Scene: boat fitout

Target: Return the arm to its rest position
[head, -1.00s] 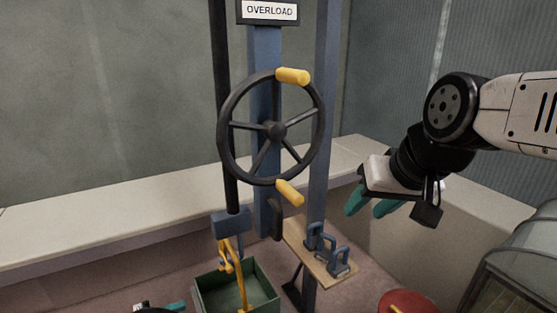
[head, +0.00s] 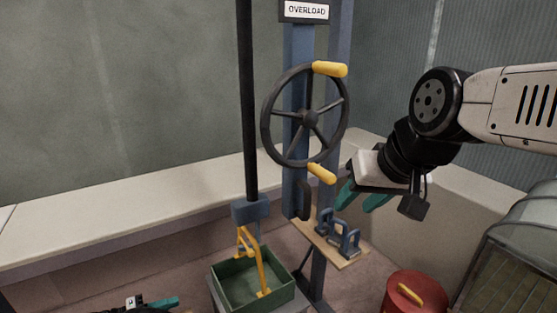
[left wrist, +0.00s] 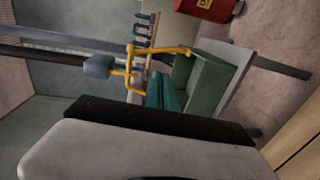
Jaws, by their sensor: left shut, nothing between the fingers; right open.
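My right gripper (head: 362,197) has teal fingers and is open and empty. It is raised at the right of the head view, beside the black handwheel (head: 308,117) with yellow grips and apart from it. My left gripper (head: 160,302) shows only as a teal fingertip and dark housing at the bottom edge of the head view. In the left wrist view my left gripper's teal fingers (left wrist: 165,93) are together and hold nothing. They appear in front of the green bin and the yellow hook, and I cannot tell how far apart they are.
The green bin (head: 228,295) stands below a yellow hook (head: 261,270) hanging from a blue block (head: 251,211). A wooden shelf (head: 350,261) carries blue shackles (head: 340,235). A red canister (head: 404,293) stands at lower right. A pale ledge (head: 130,213) runs along the wall.

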